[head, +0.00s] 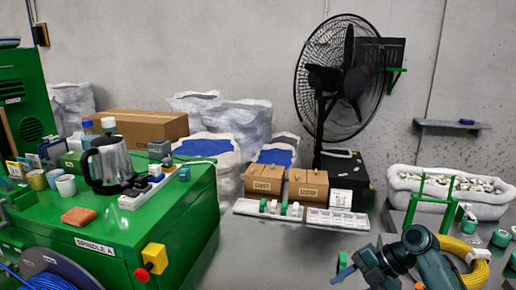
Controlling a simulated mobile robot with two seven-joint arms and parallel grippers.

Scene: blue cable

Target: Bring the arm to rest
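My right arm (430,262) comes in at the lower right, dark teal with a yellow hose beside it. Its end, with what looks like the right gripper (345,267), points left over the grey surface at the bottom edge. The fingers are small and partly hidden, so I cannot tell whether they are open or shut. My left gripper is not in view. A blue cable (48,282) lies around a dark spool (72,266) at the bottom left corner, cut off by the frame edge.
A green cabinet (185,235) at left bears a kettle (108,163), cups, a power strip and an orange block (78,216). Cardboard boxes (308,187), a white parts tray (300,214), a black fan (340,75) and a white bin (405,182) stand behind. The centre front floor is clear.

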